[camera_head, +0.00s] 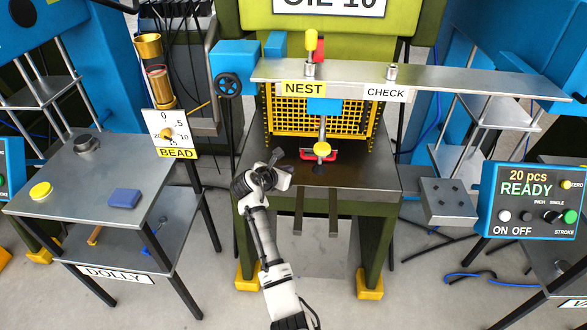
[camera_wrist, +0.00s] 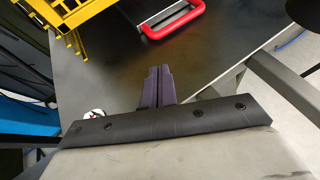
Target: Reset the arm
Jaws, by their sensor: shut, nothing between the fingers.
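My gripper (camera_head: 278,155) is at the end of my arm, over the front left part of the dark press table (camera_head: 365,180). In the wrist view my gripper (camera_wrist: 155,72) has its two dark fingers side by side with no gap, and nothing is between them. The fingertips point toward a red handle (camera_wrist: 185,17) on the table, which they appear not to touch. In the head view the red handle (camera_head: 318,156) sits right of my gripper, under a yellow knob (camera_head: 322,148).
A yellow guard (camera_head: 285,120) stands behind the table. A shelf marked NEST and CHECK (camera_head: 430,78) crosses above. A control box (camera_head: 528,200) reads 20 pcs READY. Two rails (camera_head: 333,213) project from the table front.

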